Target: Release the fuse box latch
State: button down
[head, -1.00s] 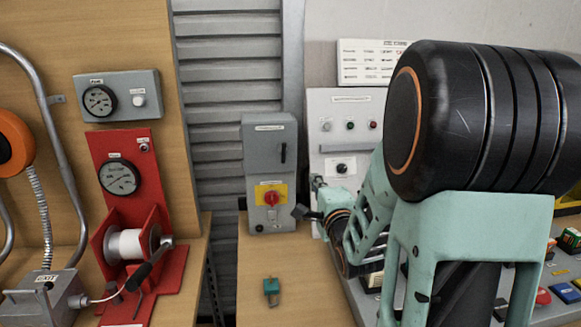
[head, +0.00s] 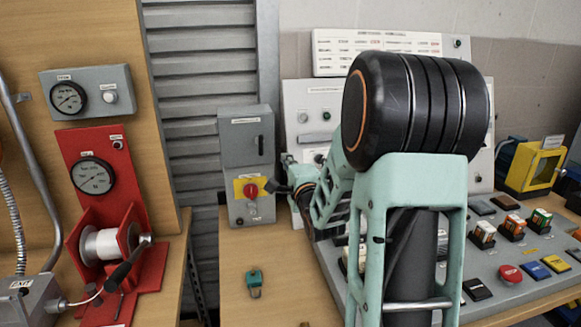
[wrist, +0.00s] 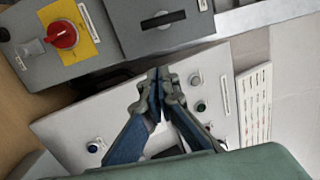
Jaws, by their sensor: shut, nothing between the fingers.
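The grey fuse box (head: 231,150) stands against the wall at the back of the bench in the head view. A dark upright latch handle (head: 261,146) is on its upper door; in the wrist view a dark handle (wrist: 163,20) sits in the box front. Below is a red rotary switch (head: 251,190) on a yellow plate; the switch also shows in the wrist view (wrist: 62,35). My gripper (wrist: 158,73) is shut and empty, apart from the handle in the wrist picture. In the head view it is small and dark, right of the switch.
A green padlock (head: 254,279) lies on the wooden bench (head: 235,252). A grey-white control panel (head: 309,108) stands right of the box, behind my arm. A button console (head: 530,285) is at right. A red winch stand (head: 78,155) is at left.

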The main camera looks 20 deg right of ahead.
jog(key=shift+w+a+p, duration=0.15)
jog(key=shift+w+a, duration=0.7)
jog(key=shift+w, duration=0.3)
jog(key=shift+w+a+p, duration=0.15)
jog(key=shift+w+a, duration=0.65)
jog(key=shift+w, duration=0.3)
jog(key=shift+w, duration=0.1)
jog(key=shift+m+b, duration=0.3)
jog(key=shift+b, duration=0.05)
